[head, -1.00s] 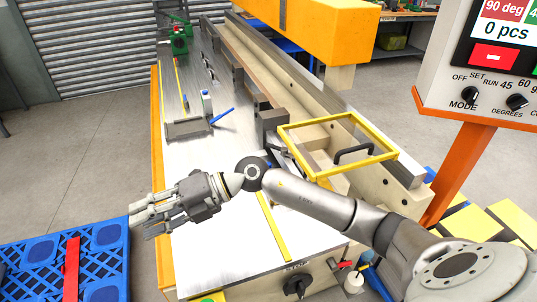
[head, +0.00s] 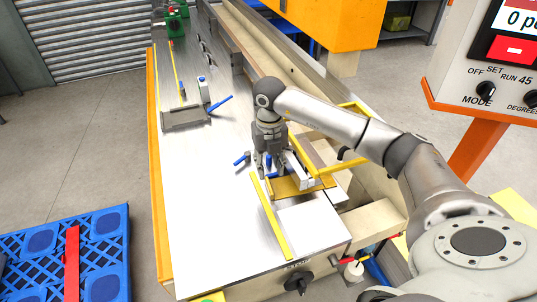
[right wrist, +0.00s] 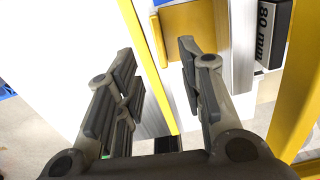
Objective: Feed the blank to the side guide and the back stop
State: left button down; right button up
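My right gripper (head: 272,172) points down over the machine table (head: 205,235), beside the yellow-framed guard (head: 352,165). In the right wrist view its fingers (right wrist: 158,85) are spread, with nothing held between them. A long yellow strip (head: 270,218) lies on the table just in front of the gripper; it passes between the fingers in the right wrist view (right wrist: 147,60). A pale flat rectangle (head: 312,225), perhaps the blank, lies right of the strip; I cannot tell it surely from the table top. A yellow plate (head: 300,187) is beside the gripper. The side guide and back stop are not clearly identifiable. My left gripper is out of view.
A grey fixture (head: 185,117) with a blue lever stands farther back on the table. A blue pallet (head: 40,235) with a red bar is at lower left. The control panel (head: 490,85) stands at right.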

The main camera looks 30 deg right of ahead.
aim_at(269, 185)
notch_tip(269, 185, down, 8)
jog(key=shift+r+p, duration=0.2)
jog(key=shift+p, duration=0.65)
grip_shut()
jog(key=shift+n, duration=0.3)
jog(key=shift+n, duration=0.3)
jog(key=shift+b, duration=0.4)
